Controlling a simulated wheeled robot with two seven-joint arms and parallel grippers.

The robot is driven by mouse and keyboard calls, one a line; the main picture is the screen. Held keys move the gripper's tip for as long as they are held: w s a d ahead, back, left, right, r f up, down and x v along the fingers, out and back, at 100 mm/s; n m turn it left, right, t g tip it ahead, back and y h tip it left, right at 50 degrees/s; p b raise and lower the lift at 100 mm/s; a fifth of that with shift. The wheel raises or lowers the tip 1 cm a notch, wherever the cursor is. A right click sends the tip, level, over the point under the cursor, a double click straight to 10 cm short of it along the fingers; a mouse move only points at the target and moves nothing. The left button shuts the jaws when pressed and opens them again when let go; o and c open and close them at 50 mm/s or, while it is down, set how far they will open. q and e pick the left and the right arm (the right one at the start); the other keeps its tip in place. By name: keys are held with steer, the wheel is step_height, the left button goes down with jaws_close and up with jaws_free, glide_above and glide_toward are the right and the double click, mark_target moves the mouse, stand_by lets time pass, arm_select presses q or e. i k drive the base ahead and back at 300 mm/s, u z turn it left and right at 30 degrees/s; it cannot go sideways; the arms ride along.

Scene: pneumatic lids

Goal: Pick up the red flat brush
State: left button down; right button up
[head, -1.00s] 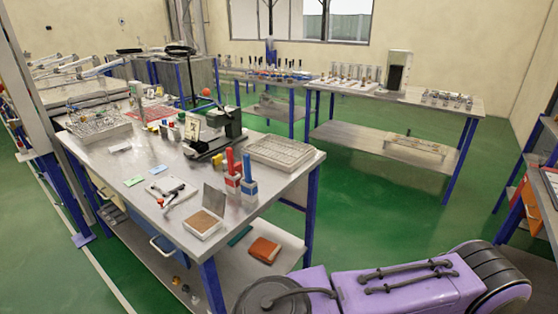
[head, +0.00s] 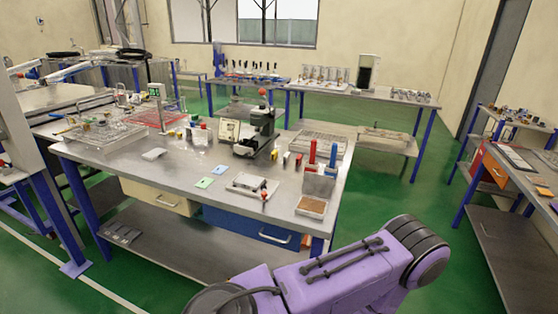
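I cannot make out a red flat brush for certain. A red upright object (head: 311,155) with a white lower part stands near the right end of the metal workbench (head: 130,180). A similar blue upright object (head: 333,157) stands to its right. Both are too small to tell what they are. A small red-topped item (head: 264,194) is at the bench's front edge, by a white tray. Neither gripper shows in the head view. A purple arm link of mine fills the bottom of the view, apart from the bench.
An open box with a brown inside (head: 312,206) sits at the bench's front right corner. A dark machine (head: 260,130) stands mid-bench. Another table with an orange drawer (head: 494,170) is at the right.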

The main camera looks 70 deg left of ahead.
mark_target(313, 144)
steer(key=u, duration=1.8)
